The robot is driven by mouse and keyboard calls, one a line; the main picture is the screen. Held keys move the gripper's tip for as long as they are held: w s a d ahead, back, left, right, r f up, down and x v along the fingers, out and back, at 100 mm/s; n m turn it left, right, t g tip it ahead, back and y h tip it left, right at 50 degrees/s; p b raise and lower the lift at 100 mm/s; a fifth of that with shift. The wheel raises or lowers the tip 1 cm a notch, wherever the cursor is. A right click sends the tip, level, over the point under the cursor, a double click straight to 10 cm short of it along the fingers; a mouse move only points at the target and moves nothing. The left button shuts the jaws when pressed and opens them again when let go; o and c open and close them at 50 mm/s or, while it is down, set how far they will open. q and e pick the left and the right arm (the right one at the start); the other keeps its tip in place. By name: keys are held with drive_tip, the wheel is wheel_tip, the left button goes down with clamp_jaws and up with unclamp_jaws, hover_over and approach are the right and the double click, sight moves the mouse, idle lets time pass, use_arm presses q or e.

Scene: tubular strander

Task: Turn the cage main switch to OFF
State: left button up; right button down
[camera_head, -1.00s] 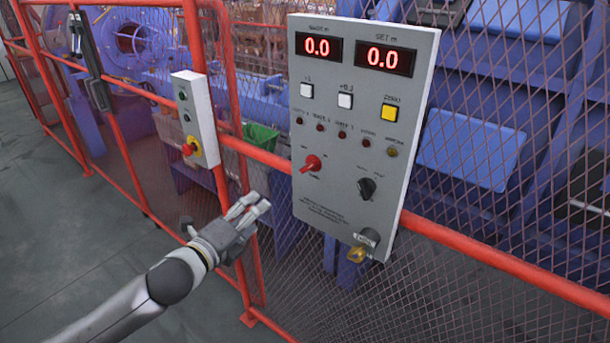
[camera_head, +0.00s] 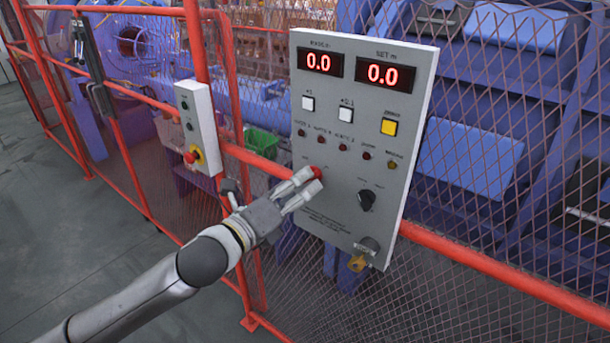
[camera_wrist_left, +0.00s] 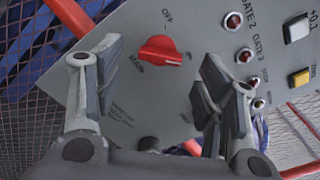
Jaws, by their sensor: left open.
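The red main switch knob (camera_wrist_left: 160,52) is on the grey control panel (camera_head: 325,215), in the panel's lower left part. In the left wrist view it has OFF, ON and MAIN printed around it, and its light mark appears to face the ON side. In the head view only part of the red knob (camera_head: 315,172) shows beside my fingers. My left gripper (camera_head: 307,182) is open in front of the knob. In the left wrist view the knob appears between the two fingers, beyond their tips, with no visible contact. My right gripper is out of view.
A black selector (camera_head: 367,200) and a key switch (camera_head: 367,246) are lower on the panel, right of my gripper. A narrow box with a red emergency button (camera_head: 191,156) stands to the left. A red fence rail (camera_head: 480,268) and mesh run behind.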

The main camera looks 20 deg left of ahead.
use_arm(q)
drive_tip(key=x, duration=0.3)
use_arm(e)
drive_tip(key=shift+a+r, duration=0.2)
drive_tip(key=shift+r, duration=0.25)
use_arm(q)
drive_tip(key=shift+c, duration=0.7)
drive_tip(key=c, duration=0.9)
drive_tip(key=shift+p, duration=0.3)
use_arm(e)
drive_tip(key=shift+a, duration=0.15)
